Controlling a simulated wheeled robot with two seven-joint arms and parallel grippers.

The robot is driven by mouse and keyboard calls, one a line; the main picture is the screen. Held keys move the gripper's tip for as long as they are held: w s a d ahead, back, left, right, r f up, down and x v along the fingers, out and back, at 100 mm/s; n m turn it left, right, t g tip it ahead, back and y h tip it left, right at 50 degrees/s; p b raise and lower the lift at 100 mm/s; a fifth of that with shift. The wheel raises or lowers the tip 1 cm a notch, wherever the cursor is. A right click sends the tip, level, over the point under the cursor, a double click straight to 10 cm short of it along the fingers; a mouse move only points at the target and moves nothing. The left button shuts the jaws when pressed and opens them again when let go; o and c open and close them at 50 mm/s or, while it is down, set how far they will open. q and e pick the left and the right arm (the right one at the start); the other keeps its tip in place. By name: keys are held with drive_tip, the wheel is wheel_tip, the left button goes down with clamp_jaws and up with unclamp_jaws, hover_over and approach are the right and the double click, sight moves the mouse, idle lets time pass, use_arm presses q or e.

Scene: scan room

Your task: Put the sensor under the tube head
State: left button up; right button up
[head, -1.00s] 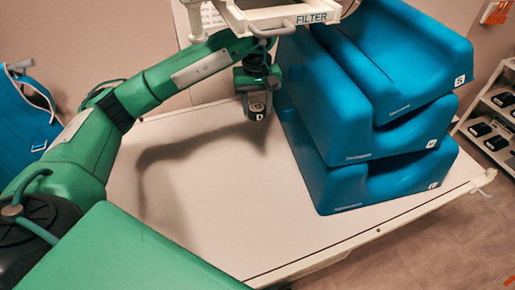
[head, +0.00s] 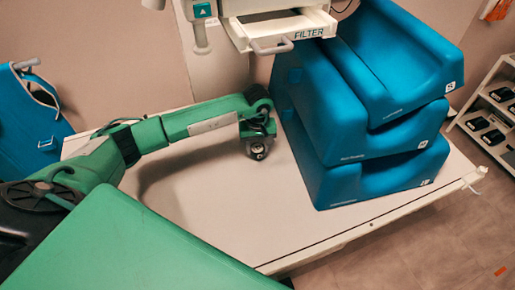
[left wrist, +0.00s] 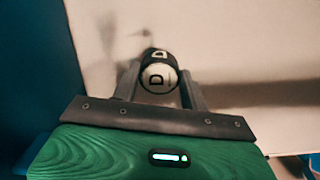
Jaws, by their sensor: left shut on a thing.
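My left gripper (head: 258,152) is low over the white table (head: 215,215), just left of the blue stack, and points down. It is shut on the sensor, a small dark round piece with a pale end marked D (left wrist: 158,76), between the two fingers in the left wrist view. In the head view the sensor is small and mostly hidden by the gripper; whether it touches the table I cannot tell. The tube head (head: 278,32), a white housing marked FILTER with a front handle, hangs above and behind the gripper. My right gripper is out of view.
A stack of blue moulded cushions (head: 365,130) stands close to the gripper's right and fills the table's right part. The table's front and left are bare. A shelf (head: 492,115) with dark devices stands at far right, a blue apron (head: 30,115) at far left.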

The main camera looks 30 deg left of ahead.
use_arm(q)
wheel_tip(320, 180, down, 2)
drive_tip(key=shift+f, duration=0.1)
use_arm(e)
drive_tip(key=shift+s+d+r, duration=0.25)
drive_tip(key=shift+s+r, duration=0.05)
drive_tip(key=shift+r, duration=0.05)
use_arm(q)
drive_tip(key=shift+f, duration=0.1)
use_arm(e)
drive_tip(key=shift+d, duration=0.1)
use_arm(q)
drive_tip(key=shift+f, duration=0.15)
drive_tip(key=o, duration=1)
drive_tip(key=shift+o, duration=0.2)
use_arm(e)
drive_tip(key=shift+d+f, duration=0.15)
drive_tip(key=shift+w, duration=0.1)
